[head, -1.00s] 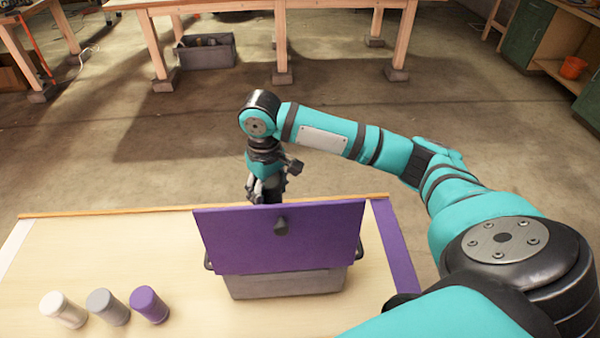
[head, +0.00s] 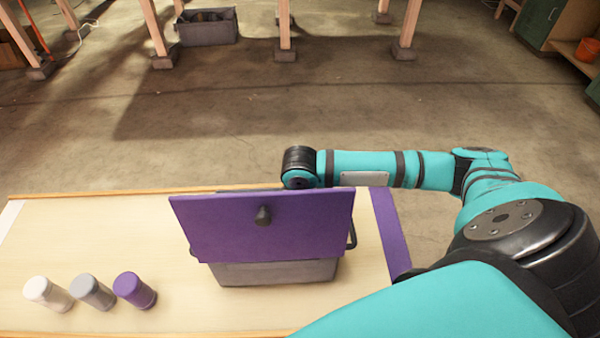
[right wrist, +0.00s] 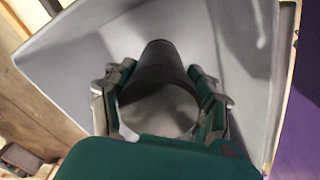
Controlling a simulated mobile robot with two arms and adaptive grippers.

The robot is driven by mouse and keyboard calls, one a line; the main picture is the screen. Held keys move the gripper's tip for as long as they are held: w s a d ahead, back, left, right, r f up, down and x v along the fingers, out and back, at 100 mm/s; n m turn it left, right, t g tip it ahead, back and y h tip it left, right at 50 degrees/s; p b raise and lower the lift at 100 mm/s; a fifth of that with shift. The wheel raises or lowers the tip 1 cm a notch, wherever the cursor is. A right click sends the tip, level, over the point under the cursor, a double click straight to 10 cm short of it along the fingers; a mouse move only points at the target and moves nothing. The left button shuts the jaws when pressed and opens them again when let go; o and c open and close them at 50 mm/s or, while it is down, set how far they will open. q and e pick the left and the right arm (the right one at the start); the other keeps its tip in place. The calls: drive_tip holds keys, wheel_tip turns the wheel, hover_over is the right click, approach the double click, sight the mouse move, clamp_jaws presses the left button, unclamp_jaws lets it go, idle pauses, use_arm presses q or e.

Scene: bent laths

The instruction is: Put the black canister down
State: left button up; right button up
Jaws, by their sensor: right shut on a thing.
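The black canister (right wrist: 156,62) is between the fingers of my right gripper (right wrist: 160,95) in the right wrist view. The gripper is shut on it. Pale grey walls (right wrist: 90,48), looking like the inside of the grey box, surround the canister; I cannot tell whether it touches the bottom. In the head view the grey box (head: 278,272) stands on the table with its purple lid (head: 300,225) raised. The lid hides my right gripper and the canister there. My left gripper is not in view.
A white canister (head: 47,294), a grey canister (head: 92,292) and a purple canister (head: 134,290) stand at the front left of the table (head: 100,225). A purple strip (head: 388,230) marks the table's right end. A grey crate (head: 207,27) is on the floor beyond.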

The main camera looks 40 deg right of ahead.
drive_tip(key=shift+f, duration=0.6)
drive_tip(key=shift+a+f, duration=0.1)
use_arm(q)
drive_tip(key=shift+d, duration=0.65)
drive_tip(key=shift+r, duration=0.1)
use_arm(e)
drive_tip(key=shift+f, duration=0.55)
drive_tip(key=o, duration=1.5)
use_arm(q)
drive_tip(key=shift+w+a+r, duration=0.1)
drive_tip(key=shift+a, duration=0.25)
use_arm(e)
drive_tip(key=shift+o, duration=0.2)
